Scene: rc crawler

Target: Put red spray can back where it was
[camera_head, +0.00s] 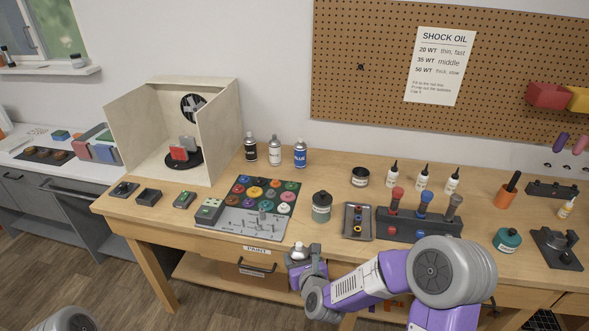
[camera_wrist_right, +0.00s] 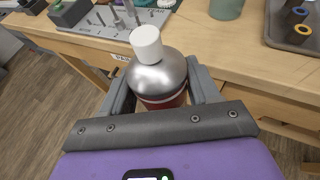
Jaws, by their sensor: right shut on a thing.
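The red spray can shows in the right wrist view (camera_wrist_right: 160,80), with a white cap, a silver dome and a strip of red body. My right gripper (camera_head: 304,266) is shut around it and holds it upright, in front of the workbench's front edge. In the head view only the can's top (camera_head: 298,250) shows clearly; its lower body is hidden by the gripper. A black can (camera_head: 250,149), a grey-white can (camera_head: 275,151) and a blue can (camera_head: 300,153) stand in a row at the back of the bench, right of the spray booth (camera_head: 220,130). My left gripper is out of view.
A dark-lidded jar (camera_head: 321,207), a metal tray (camera_head: 358,221) and a dark rack (camera_head: 419,223) stand to the right. Bare wood (camera_head: 335,172) shows right of the blue can.

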